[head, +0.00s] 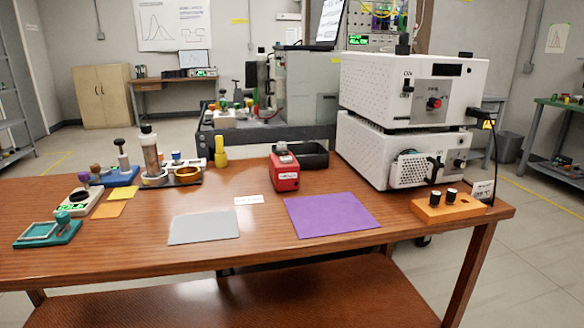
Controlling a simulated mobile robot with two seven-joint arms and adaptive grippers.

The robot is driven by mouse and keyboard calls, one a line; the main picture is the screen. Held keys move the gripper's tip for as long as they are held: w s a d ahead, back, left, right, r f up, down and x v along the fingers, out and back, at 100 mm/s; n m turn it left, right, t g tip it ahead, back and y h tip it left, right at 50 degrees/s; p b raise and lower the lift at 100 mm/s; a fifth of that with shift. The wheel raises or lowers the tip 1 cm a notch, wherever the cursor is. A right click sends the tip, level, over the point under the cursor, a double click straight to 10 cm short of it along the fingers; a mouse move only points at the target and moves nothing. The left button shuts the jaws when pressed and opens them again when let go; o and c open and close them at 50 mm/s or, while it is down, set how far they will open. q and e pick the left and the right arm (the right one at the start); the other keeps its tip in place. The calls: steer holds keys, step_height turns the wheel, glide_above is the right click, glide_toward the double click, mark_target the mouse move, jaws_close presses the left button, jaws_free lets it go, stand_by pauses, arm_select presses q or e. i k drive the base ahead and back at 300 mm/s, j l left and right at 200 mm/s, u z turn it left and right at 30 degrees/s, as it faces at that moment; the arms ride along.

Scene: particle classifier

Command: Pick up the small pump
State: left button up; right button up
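A small red device (285,173) with a grey top and a white label stands upright on the wooden table (260,250), just behind the purple mat. It looks like the small pump, but its label is too small to read. Nothing is touching it from the front. Neither of my grippers shows in the head view.
A purple mat (332,215), a grey mat (204,228) and a white card (249,199) lie flat in front. A black tray (303,155) is behind the red device. Stacked white instruments (412,90) and an orange block (447,210) stand right; a yellow bottle (221,151) and several lab items stand left.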

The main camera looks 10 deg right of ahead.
mark_target(286, 178)
steer(key=i+l, duration=0.2)
steer(key=l, duration=0.15)
steer(key=i+l, duration=0.2)
steer(key=l, duration=0.15)
steer(key=i+l, duration=0.15)
steer(key=l, duration=0.2)
